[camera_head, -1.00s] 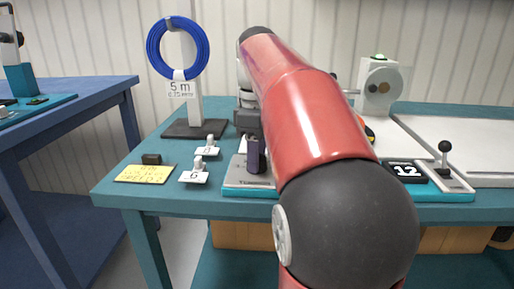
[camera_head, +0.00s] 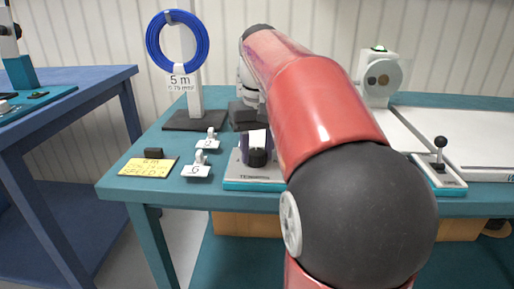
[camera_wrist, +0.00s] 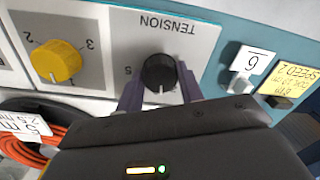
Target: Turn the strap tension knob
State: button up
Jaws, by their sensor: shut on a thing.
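The black tension knob (camera_wrist: 158,72) sits on a pale panel (camera_wrist: 203,47) lettered "TENSION", which appears upside down in the wrist view. My gripper (camera_wrist: 160,78) has its two purple fingers on either side of the knob and is shut on it. A digit 5 shows on the panel left of the knob. In the head view the knob (camera_head: 258,158) shows low between the fingers of my gripper (camera_head: 257,148), above the panel's front edge. The knob's far side and most of its scale are hidden.
A yellow knob (camera_wrist: 60,62) with a numbered scale is beside it. Small tagged pegs (camera_head: 197,168) and a yellow note (camera_head: 149,167) lie left of the panel. A blue cable coil (camera_head: 178,42) hangs behind. A lever (camera_head: 440,152) stands right. My arm covers the middle.

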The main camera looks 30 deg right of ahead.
aim_at(258, 152)
jog(key=m, duration=0.5)
jog(key=shift+m, duration=2.4)
jog(key=o, duration=1)
notch_tip(258, 152, up, 8)
jog(key=shift+s+f, duration=0.1)
jog(key=shift+s, duration=0.05)
